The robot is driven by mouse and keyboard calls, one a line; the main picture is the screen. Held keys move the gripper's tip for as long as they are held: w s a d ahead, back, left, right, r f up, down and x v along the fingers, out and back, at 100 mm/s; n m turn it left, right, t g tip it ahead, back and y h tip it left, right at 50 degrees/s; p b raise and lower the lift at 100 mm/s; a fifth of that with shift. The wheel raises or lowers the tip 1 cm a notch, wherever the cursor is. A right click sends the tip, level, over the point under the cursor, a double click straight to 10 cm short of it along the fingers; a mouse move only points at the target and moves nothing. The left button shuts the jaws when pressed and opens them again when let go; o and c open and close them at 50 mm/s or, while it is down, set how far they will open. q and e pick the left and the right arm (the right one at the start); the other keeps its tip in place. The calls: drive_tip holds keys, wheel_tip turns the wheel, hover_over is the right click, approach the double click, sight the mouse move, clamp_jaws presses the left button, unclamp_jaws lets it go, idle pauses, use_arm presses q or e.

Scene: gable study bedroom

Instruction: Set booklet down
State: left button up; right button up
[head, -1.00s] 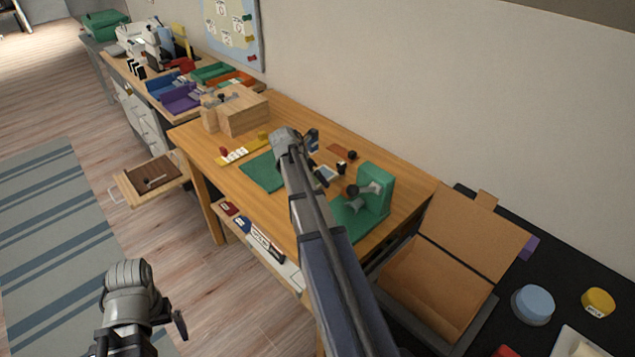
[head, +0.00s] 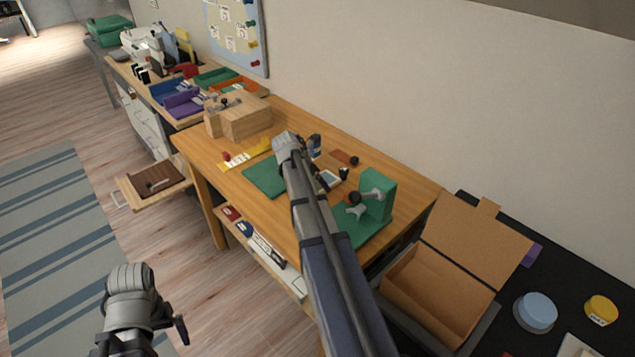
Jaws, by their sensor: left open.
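My left gripper (head: 138,338) is at the bottom left, over the floor and clear of the tables; it is open and nothing shows in it. My right arm reaches from the bottom middle across the wooden table, and its rounded end is over the green mat (head: 263,178). The right jaws cannot be made out behind it. I cannot pick out the booklet with certainty. A small pale, dark-edged item (head: 329,180) lies just right of the right arm and is partly hidden by it.
A wooden block (head: 246,121) is at the back left. An open cardboard box (head: 440,298) stands at right. An open drawer (head: 132,194) juts out at left.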

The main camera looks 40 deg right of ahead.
sight(317, 184)
wheel_tip(317, 184, up, 10)
drive_tip(key=p, duration=0.9)
